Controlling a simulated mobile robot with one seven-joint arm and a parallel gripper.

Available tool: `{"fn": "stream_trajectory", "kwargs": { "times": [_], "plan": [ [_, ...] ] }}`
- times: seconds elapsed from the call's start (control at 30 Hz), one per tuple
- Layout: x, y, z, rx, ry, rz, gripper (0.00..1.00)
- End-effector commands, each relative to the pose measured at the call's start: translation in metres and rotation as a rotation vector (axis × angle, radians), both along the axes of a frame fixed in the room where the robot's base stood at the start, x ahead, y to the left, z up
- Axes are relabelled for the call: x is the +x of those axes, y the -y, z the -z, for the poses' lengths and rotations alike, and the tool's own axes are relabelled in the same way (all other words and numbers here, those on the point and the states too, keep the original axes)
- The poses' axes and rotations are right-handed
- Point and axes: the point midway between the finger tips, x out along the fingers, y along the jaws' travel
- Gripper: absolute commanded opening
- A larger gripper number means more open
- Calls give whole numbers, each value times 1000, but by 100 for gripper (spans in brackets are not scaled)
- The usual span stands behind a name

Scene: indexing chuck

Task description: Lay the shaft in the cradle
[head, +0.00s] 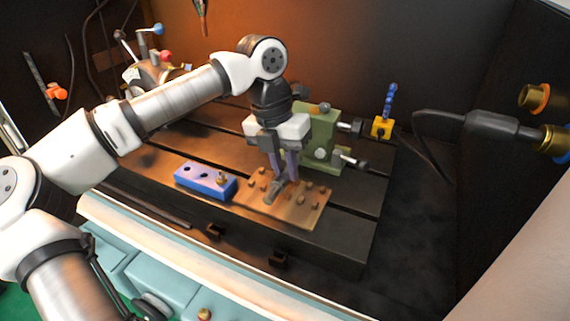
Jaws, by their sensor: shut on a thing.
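My gripper (288,178) points down over a brown board with several short pegs (310,210). It is shut on a short grey piece, which looks like the shaft (272,194). The shaft slants toward the front left, low over the left-middle part of the board among the pegs. I cannot tell whether it touches the board. The fingers hide its rear end. No part is clearly marked as the cradle; the pegged board is the likeliest.
A green machine unit (322,135) stands close behind my gripper. A yellow holder (381,128) is behind right. The dark slotted table (345,240) is clear in front of the board.

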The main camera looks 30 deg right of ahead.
Motion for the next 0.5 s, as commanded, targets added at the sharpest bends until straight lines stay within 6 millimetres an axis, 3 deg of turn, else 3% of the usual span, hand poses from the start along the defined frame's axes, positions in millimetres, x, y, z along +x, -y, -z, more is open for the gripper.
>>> {"fn": "stream_trajectory", "kwargs": {
  "times": [0.5],
  "plan": [
    [0,0,13,-1,0,0,0]
  ]
}}
